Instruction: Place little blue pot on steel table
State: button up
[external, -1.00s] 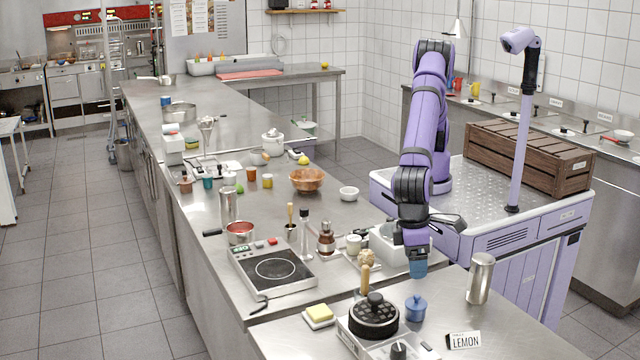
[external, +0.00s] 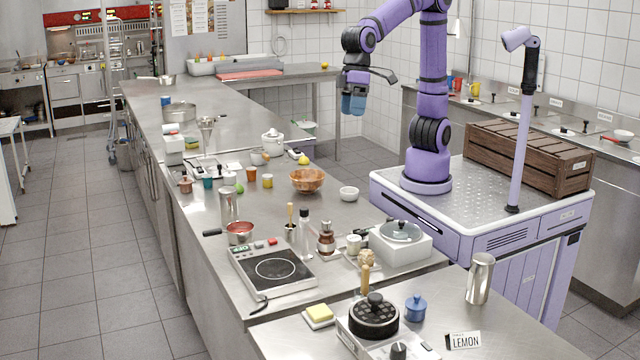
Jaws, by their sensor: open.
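The little blue pot (external: 415,308), with a lid and knob, stands upright on the near steel table (external: 500,325). It is between the black round waffle-iron-like appliance and the tall steel cup. My gripper (external: 353,104) is open, with blue fingers pointing down.
A black round appliance (external: 373,316) stands left of the pot. A steel cup (external: 480,278) and a LEMON card (external: 463,340) are to its right. A white device with a glass lid (external: 400,243) sits behind. The table's right part is clear.

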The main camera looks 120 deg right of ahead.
jog(key=s+d+n+t+h, duration=0.1)
jog(key=s+d+n+t, duration=0.1)
jog(key=s+d, duration=1.6)
jog(key=s+t, duration=0.1)
jog(key=s, duration=0.3)
jog(key=shift+s+d+f+n+h, duration=0.2)
jog(key=shift+s+d+n+h, duration=0.05)
jog(key=shift+n+h, duration=0.15)
